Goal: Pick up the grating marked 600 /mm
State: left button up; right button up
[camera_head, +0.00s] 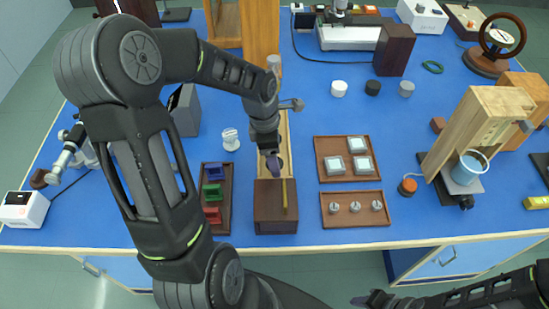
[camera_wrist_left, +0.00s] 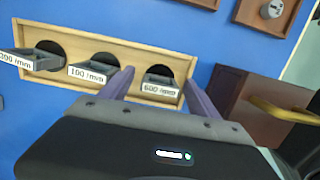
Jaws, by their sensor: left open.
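The grating marked 600 /mm (camera_wrist_left: 160,84) is dark with a white label. It sits in the right-hand slot of a pale wooden rack (camera_wrist_left: 110,57) in the left wrist view. My left gripper (camera_wrist_left: 157,84) is open, with its purple fingers on either side of this grating; I cannot tell whether they touch it. In the head view my left gripper (camera_head: 272,160) is over the rack (camera_head: 286,128), and the arm hides most of the rack and the gratings. My right gripper (camera_head: 370,299) is at the bottom edge, its jaws too small to judge.
Two other gratings, one marked 100 /mm (camera_wrist_left: 88,74) and one seemingly 300 /mm (camera_wrist_left: 38,60), stand left in the rack. A dark brown block (camera_head: 265,222) with a yellow bar (camera_head: 285,197) is close by. Trays (camera_head: 322,180) lie to the right; a coloured-holder tray (camera_head: 225,180) lies left.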

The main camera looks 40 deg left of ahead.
pick_arm(q)
jog(key=c, duration=1.5)
